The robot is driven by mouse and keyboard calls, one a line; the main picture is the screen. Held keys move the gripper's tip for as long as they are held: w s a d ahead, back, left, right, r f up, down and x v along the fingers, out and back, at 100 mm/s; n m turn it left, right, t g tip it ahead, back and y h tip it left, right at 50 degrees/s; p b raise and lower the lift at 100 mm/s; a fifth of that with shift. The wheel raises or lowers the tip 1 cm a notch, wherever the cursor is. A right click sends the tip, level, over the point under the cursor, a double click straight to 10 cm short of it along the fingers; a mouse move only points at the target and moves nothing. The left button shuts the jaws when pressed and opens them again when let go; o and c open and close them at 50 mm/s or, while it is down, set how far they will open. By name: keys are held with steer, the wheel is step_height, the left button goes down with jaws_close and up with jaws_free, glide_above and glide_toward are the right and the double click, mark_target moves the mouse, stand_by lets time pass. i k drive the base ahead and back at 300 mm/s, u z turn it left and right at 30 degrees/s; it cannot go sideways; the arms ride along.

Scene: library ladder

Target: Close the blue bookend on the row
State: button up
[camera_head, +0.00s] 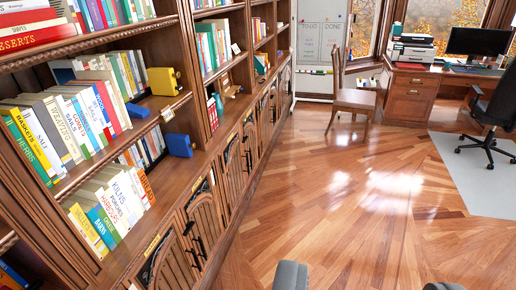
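A blue bookend (179,145) stands on the lower open shelf of the bookcase, to the right of a row of books (115,200). A gap shows between it and the nearest upright books. Another small blue piece (137,110) lies on the shelf above, beside a yellow bookend (164,81). I cannot tell whether these two are one object. My gripper (367,284) shows only as two grey fingertips at the bottom edge, set wide apart with nothing between them. It is over the floor, well away from the bookend.
The bookcase (185,60) fills the left side, with wooden cabinet doors (205,220) below the shelves. A wooden chair (352,98), a whiteboard (320,40), a desk (410,95) and an office chair (492,115) stand farther back. The wooden floor (350,200) is clear.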

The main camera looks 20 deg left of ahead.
mark_target(178, 145)
steer(key=z, duration=0.2)
steer(key=i, duration=1.3)
steer(key=u, duration=0.3)
steer(key=i, duration=1.3)
steer(key=u, duration=0.7)
steer(key=i, duration=0.6)
steer(key=u, duration=0.35)
